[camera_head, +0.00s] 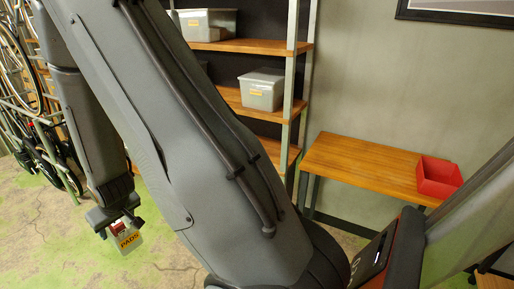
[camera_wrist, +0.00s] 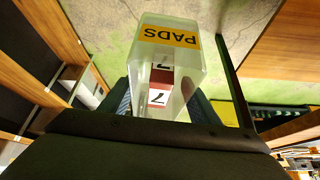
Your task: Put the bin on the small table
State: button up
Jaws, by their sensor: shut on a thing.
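My gripper (camera_head: 117,222) is shut on a clear bin (camera_head: 130,246) with a yellow PADS label, held at the left over the green floor. The wrist view shows the clear bin (camera_wrist: 168,62) between the fingers, with a red and white piece marked 7 in or behind its clear wall. The small wooden table (camera_head: 350,163) stands at the right against the wall, well apart from my gripper. A red open bin (camera_head: 437,178) sits on its right end. The table's lower right part is partly hidden by my own body.
A shelf rack (camera_head: 255,105) with wooden boards stands behind my arm, left of the table. It holds clear lidded bins (camera_head: 262,90) (camera_head: 207,25). Bicycles (camera_head: 40,125) stand at the far left. The table's left and middle are bare. A framed picture (camera_head: 465,8) hangs above.

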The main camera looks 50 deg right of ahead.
aim_at(353, 165)
jog(key=z, duration=2.75)
jog(key=i, duration=1)
